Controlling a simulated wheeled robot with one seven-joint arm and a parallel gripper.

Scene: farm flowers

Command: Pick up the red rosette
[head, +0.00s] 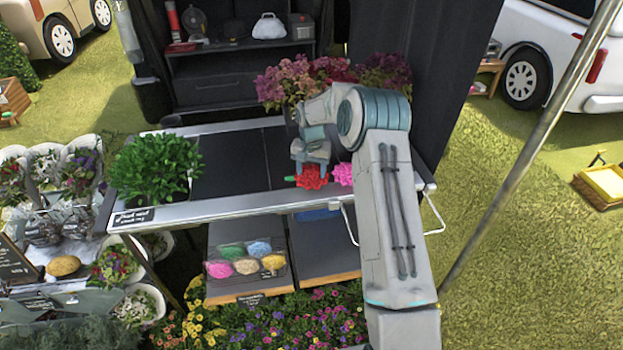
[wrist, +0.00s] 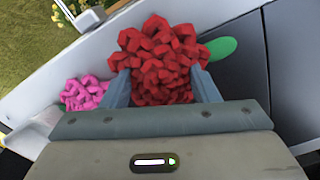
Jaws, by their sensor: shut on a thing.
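The red rosette (head: 312,177) is a ruffled red flower head at the right part of the table top in the head view. It fills the space between my fingers in the wrist view (wrist: 162,60). My gripper (head: 311,158) is shut on the red rosette, one finger on each side of it. A green piece (wrist: 222,48) shows beside the rosette in the wrist view. I cannot tell whether the rosette touches the table.
A pink rosette (head: 342,174) lies just right of the red one. A leafy green plant (head: 155,168) stands at the table's left end. Purple-pink flowers (head: 290,82) stand behind my arm. The dark middle of the table (head: 232,165) is clear.

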